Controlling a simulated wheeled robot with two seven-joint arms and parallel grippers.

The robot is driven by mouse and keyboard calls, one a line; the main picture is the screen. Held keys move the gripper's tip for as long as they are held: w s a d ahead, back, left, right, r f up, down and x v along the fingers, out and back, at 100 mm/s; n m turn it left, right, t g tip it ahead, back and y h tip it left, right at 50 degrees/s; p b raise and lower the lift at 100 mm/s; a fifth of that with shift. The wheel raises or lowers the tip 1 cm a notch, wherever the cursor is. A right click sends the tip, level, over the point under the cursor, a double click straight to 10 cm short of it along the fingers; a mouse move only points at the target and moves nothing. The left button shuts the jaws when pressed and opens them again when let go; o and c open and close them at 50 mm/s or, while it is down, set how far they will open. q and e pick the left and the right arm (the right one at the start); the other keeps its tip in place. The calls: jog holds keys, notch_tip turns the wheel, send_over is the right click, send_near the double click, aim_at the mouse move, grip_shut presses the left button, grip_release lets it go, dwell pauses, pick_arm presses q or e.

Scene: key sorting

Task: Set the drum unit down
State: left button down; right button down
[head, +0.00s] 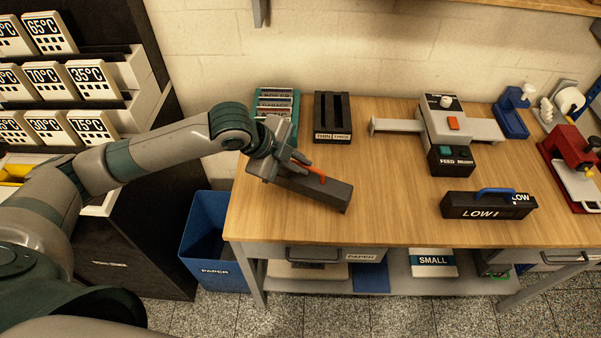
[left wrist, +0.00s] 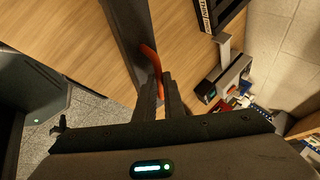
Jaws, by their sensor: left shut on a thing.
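The drum unit (head: 322,193) is a long dark block with an orange handle (head: 309,172). It is at the left end of the wooden table, lying at a slant in the head view. My left gripper (head: 290,160) is shut on its handle from above. In the left wrist view the two fingers (left wrist: 160,88) close around the orange handle (left wrist: 150,58), with the dark body of the drum unit (left wrist: 128,30) beyond. I cannot tell whether its underside touches the table. My right gripper is not in view.
Behind the drum unit stand a teal rack (head: 277,101) and a black two-slot holder labelled THIN and THICK (head: 333,136). A feed machine (head: 447,130) and a black LOW! unit with a blue handle (head: 470,211) are to the right. The table's middle (head: 390,190) is clear. A blue paper bin (head: 215,272) stands below left.

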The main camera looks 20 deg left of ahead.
aim_at(304, 177)
pick_arm(q)
jog(key=shift+f, duration=0.15)
jog(key=shift+f+p, duration=0.65)
jog(key=shift+f, duration=1.15)
jog(key=c, duration=2.3)
grip_release()
jog(key=shift+f, duration=0.15)
jog(key=o, duration=0.5)
jog(key=shift+c, duration=0.2)
